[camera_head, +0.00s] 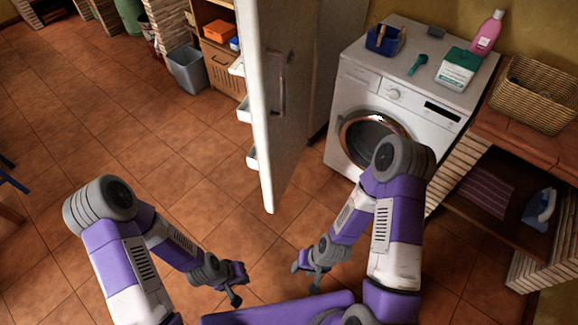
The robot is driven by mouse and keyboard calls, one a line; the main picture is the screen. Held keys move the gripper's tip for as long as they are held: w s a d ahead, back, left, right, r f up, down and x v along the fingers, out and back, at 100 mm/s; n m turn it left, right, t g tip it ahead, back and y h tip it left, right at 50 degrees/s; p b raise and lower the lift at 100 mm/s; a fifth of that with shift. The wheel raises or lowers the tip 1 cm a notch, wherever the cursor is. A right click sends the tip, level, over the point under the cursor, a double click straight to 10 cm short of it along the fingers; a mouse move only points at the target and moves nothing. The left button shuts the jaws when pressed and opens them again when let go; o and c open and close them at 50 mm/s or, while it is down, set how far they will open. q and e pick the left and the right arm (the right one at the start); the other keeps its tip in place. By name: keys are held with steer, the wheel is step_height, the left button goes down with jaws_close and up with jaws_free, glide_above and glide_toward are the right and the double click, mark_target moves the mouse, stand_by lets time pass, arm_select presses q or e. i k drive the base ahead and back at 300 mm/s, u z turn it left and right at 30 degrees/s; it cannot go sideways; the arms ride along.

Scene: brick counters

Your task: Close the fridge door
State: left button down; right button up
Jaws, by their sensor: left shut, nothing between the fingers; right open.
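The white fridge door (296,140) stands swung open in the upper middle, seen nearly edge-on, with its door shelves facing left. A metal handle (279,82) runs upright on its right-hand face. The fridge body (338,40) shows partly behind the door, at the upper right of it. My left gripper (239,286) is low in the middle, shut and empty, below the door's bottom edge in the picture and apart from it. My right gripper (306,277) is to its right, open and empty, also apart from the door.
A washing machine (352,110) stands right of the fridge, with a pink bottle (487,32), a box (458,68) and a blue basket on top. A brick counter with a wicker basket (536,97) is at right. A grey bin (187,70) stands left. The tiled floor (110,140) is clear.

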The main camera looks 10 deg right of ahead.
mark_target(277, 38)
steer(key=u, duration=0.4)
steer(key=k, duration=0.1)
steer(key=z, duration=1.3)
steer(key=i, duration=0.95)
